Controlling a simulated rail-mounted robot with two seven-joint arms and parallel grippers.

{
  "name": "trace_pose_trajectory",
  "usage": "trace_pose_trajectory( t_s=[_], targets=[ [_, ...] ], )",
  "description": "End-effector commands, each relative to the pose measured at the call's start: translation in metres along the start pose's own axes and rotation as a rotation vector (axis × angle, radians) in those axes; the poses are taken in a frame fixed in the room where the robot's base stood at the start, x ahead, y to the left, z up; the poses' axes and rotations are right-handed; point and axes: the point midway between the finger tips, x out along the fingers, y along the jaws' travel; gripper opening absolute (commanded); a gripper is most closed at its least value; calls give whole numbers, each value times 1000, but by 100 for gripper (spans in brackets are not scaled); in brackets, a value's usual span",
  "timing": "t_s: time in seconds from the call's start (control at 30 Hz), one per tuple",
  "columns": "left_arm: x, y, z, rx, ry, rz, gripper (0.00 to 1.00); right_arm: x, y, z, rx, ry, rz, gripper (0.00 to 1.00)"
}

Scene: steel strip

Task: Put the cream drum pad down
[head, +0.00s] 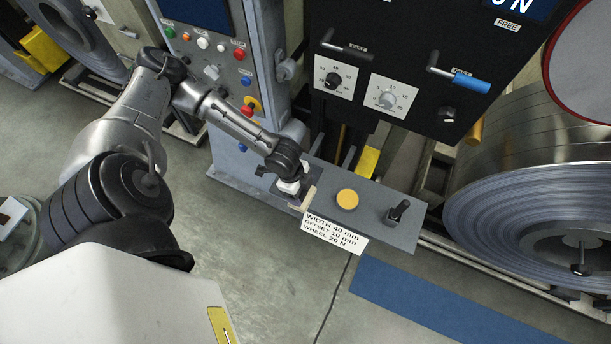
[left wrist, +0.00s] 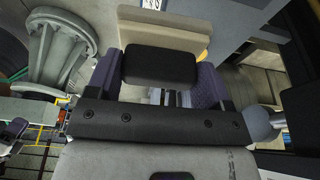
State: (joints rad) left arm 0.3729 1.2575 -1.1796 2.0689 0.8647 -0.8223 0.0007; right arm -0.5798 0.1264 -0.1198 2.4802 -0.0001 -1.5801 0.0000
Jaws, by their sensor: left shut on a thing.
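The cream drum pad (head: 309,197) shows as a small pale edge at my left gripper (head: 296,196) in the head view, over the left part of a grey shelf (head: 241,181). In the left wrist view, the cream pad (left wrist: 165,36) is a wide block just beyond a dark block (left wrist: 160,65). The purple-sided fingers of my left gripper (left wrist: 158,85) stand on either side of the dark block, shut on the pad. I cannot tell whether the pad touches the shelf. My right gripper is in neither view.
The shelf also carries a round yellow button (head: 347,199), a black lever (head: 397,211) and, at its front edge, a white placard (head: 335,234). A control column (head: 222,100) rises behind. A large steel coil (head: 540,175) stands right, and a blue mat (head: 440,305) lies on the floor.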

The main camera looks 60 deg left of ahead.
Motion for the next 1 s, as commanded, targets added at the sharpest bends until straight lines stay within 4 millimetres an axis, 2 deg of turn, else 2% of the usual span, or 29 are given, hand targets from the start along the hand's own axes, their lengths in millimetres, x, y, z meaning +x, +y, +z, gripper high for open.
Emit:
trace_pose_trajectory(
  t_s=[0.13, 0.23, 0.5, 0.7, 1.0],
  targets=[
    [1, -3, 1, 1, 0, -1, 36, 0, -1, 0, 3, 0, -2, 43],
    [6, -13, 6, 0, 0, -4, 36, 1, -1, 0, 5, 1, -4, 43],
    [34, -65, 31, -3, 0, -5, 36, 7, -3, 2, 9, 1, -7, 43],
    [50, -96, 46, -1, 1, -4, 36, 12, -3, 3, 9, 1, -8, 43],
    [59, -111, 54, 1, 1, -1, 36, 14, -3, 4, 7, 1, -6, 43]
  ],
)
